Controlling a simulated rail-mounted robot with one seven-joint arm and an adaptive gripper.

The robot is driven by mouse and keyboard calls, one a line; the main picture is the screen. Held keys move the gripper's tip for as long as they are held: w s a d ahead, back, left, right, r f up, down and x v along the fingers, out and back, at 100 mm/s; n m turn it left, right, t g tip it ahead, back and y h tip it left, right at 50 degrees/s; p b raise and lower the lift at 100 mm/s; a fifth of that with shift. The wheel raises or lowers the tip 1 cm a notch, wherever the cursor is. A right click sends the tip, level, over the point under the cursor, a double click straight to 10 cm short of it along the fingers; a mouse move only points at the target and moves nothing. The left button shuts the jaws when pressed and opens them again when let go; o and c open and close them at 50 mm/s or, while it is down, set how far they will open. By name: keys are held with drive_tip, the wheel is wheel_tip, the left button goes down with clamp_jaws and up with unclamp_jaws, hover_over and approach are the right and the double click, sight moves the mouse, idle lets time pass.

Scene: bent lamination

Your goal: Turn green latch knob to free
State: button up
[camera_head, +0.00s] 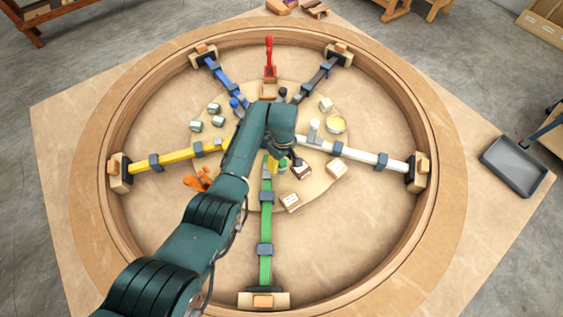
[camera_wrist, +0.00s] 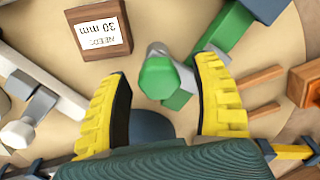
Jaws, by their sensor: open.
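The green latch knob (camera_wrist: 158,76) shows in the wrist view as a faceted green cap on a pale grey stem. My gripper (camera_wrist: 164,70) is open, with one yellow, black-padded finger on each side of the knob. Gaps show between the knob and both fingers, so it is not clamped. In the head view my gripper (camera_head: 280,160) is over the middle of the round fixture, at the inner end of the green bar (camera_head: 265,228). My arm covers part of that area. The green bar's end also shows in the wrist view (camera_wrist: 222,27).
Yellow (camera_head: 180,158), white (camera_head: 360,154), blue and dark bars radiate around the hub. An orange clamp (camera_head: 198,180) and a red upright lever (camera_head: 269,58) also stand inside the wooden ring (camera_head: 450,160).

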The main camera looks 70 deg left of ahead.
clamp_jaws()
idle(0.3)
drive_tip(key=shift+m, duration=0.3)
drive_tip(key=m+p, duration=0.1)
drive_tip(key=m, duration=0.8)
drive_tip(key=shift+p, duration=0.35)
drive_tip(key=m, duration=0.4)
drive_tip(key=shift+w+d+f+p, duration=0.1)
drive_tip(key=shift+p, duration=0.2)
drive_tip(key=shift+m+y, duration=0.3)
drive_tip(key=shift+m, duration=1.9)
